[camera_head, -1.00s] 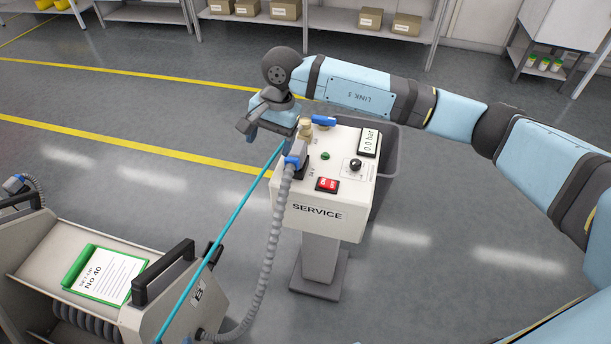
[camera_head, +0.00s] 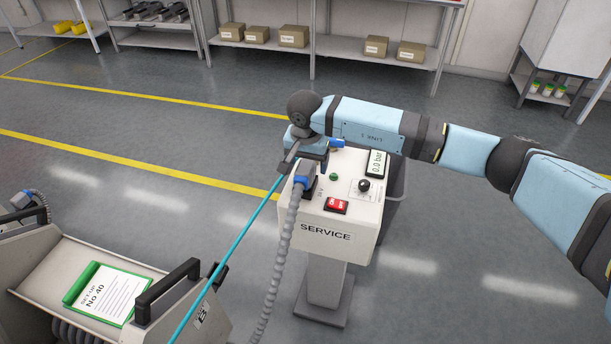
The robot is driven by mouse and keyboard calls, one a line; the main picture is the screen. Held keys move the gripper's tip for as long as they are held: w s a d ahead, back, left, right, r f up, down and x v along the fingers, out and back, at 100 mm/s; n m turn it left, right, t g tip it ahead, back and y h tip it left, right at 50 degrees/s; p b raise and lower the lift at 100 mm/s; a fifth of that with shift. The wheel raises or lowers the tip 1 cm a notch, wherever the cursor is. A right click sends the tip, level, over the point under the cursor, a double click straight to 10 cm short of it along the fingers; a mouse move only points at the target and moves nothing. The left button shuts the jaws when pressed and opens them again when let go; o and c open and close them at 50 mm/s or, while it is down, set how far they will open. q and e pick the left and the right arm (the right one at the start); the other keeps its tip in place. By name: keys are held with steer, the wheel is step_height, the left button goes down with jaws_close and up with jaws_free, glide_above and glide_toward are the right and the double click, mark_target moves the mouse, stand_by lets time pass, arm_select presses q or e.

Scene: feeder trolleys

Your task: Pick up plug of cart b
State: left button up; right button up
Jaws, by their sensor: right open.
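Cart b (camera_head: 190,322), grey with a "B" label, stands at the lower left. A ribbed grey hose (camera_head: 283,238) rises to a plug with a blue collar (camera_head: 303,182), which sits at a dark socket on the left of the white service box (camera_head: 325,232). I take this as the plug of cart b. A teal hose (camera_head: 238,222) also runs up to the box; its upper end is hidden by my gripper. My right gripper (camera_head: 304,160) is open, just above and behind the plug, over the box's back left corner. Contact cannot be told. My left gripper is not in view.
The box carries a blue handle (camera_head: 337,143), a green button (camera_head: 334,177), a red switch (camera_head: 336,206), a black knob (camera_head: 364,186) and a gauge (camera_head: 376,163). The cart's black handle (camera_head: 168,289) and a green clipboard (camera_head: 73,290) are at lower left.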

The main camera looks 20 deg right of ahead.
steer(key=f, duration=0.2)
steer(key=w+f, duration=0.1)
steer(key=f, duration=0.1)
steer(key=shift+a+f, duration=0.15)
steer(key=shift+f, duration=0.2)
steer(key=shift+s, duration=0.1)
steer(key=shift+c, duration=0.9)
steer(key=shift+r, duration=0.1)
steer(key=c, duration=1.1)
steer(key=shift+r, duration=0.15)
steer(key=shift+r, duration=0.3)
step_height(320, 180, up, 18)
step_height(320, 180, up, 4)
steer(key=p, duration=0.2)
glide_above(305, 165)
steer(key=shift+s, duration=0.1)
